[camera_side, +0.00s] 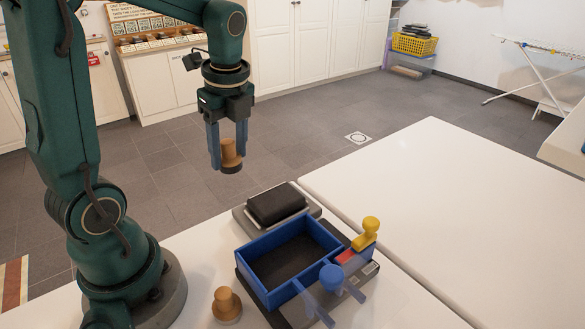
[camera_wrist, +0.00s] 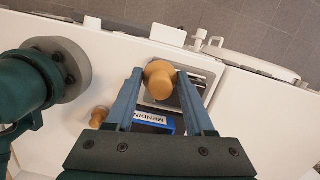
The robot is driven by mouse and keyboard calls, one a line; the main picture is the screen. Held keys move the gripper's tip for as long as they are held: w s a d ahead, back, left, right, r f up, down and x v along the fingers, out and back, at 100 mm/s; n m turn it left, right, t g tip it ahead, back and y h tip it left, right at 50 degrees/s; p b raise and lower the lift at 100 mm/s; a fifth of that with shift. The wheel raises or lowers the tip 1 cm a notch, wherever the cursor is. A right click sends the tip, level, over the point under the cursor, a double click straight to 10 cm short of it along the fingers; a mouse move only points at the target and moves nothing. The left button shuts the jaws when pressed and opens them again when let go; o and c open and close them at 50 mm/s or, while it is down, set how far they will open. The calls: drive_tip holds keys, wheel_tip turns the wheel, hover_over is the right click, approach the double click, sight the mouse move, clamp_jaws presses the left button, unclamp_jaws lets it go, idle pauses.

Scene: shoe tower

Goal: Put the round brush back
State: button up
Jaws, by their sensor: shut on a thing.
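My gripper (camera_side: 228,158) is shut on a round brush (camera_side: 231,153) with a wooden knob handle and a dark round base. It holds the brush upright, high above the table's back edge, behind the blue box. In the wrist view the brush's knob (camera_wrist: 160,78) sits between the two blue fingers. A second wooden-knobbed piece (camera_side: 227,304) stands on the table at the front, left of the box; it also shows in the wrist view (camera_wrist: 99,116). Its underside is mostly hidden.
An open blue box (camera_side: 283,258) with a dark inside stands on the white table. Behind it a black block (camera_side: 276,203) lies on a grey base. A yellow-handled piece (camera_side: 369,232) and a blue-knobbed piece (camera_side: 331,277) stand at its right. The right table area (camera_side: 450,220) is clear.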

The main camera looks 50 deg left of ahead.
drive_tip(key=s+a+n, duration=0.4)
drive_tip(key=s+n, duration=0.3)
drive_tip(key=s, duration=0.7)
drive_tip(key=shift+g+h, duration=0.3)
drive_tip(key=shift+g, duration=0.1)
drive_tip(key=w+d+f, duration=0.2)
drive_tip(key=d, duration=0.1)
drive_tip(key=w+d+f, duration=0.5)
drive_tip(key=d, duration=0.1)
drive_tip(key=shift+w+d+f, duration=0.15)
drive_tip(key=shift+w+f, duration=0.1)
drive_tip(key=shift+w, duration=0.05)
drive_tip(key=shift+f, duration=2)
drive_tip(key=shift+f, duration=0.15)
drive_tip(key=o, duration=1.3)
